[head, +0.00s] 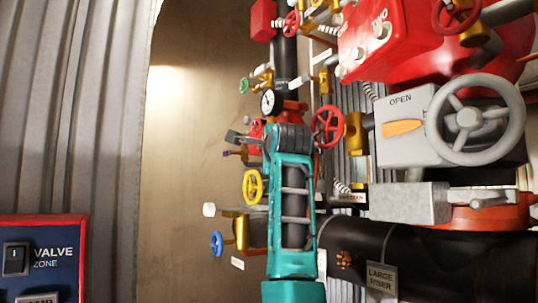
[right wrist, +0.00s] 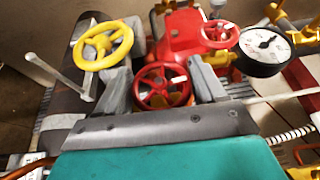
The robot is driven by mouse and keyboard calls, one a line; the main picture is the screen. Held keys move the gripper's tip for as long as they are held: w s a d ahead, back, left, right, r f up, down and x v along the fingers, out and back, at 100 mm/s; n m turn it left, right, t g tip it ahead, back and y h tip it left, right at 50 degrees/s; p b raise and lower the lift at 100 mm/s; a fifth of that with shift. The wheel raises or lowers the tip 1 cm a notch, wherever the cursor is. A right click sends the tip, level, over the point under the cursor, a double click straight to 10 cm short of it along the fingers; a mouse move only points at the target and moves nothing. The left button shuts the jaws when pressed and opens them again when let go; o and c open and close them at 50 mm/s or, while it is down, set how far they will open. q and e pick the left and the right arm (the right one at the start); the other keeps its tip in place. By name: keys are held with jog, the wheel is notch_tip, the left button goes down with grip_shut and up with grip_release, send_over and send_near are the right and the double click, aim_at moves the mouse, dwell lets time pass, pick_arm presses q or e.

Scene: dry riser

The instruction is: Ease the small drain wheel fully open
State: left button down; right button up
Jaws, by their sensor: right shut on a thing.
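My right gripper (head: 242,138) reaches up among the pipes in the head view, on a teal arm. In the right wrist view its two grey fingers (right wrist: 162,82) stand on either side of a small red wheel (right wrist: 162,86), shut on it. In the head view a bit of red (head: 256,128) shows behind the fingers, mostly hidden by them. No readable label marks the held wheel as the drain wheel, and how far it is turned cannot be told. My left gripper is not in view.
A yellow wheel (head: 252,186), a larger red wheel (head: 328,126) and a dial gauge (head: 268,102) crowd close around the gripper. A blue wheel (head: 216,243) sits lower left. A big grey wheel (head: 475,119) by an OPEN plate is at right. The tan wall (head: 185,150) leaves room left.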

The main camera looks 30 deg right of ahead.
jog(key=shift+n+g+y, duration=0.4)
jog(key=shift+n+g, duration=0.1)
jog(key=shift+g, duration=0.7)
jog(key=shift+n+g, duration=0.4)
jog(key=shift+g, duration=0.8)
jog(key=shift+f, duration=0.1)
jog(key=o, duration=0.7)
jog(key=shift+c, duration=0.2)
jog(key=shift+s+a, duration=0.15)
jog(key=shift+s, duration=0.15)
jog(key=b+v, duration=0.2)
jog(key=v, duration=1)
jog(key=shift+r, duration=0.45)
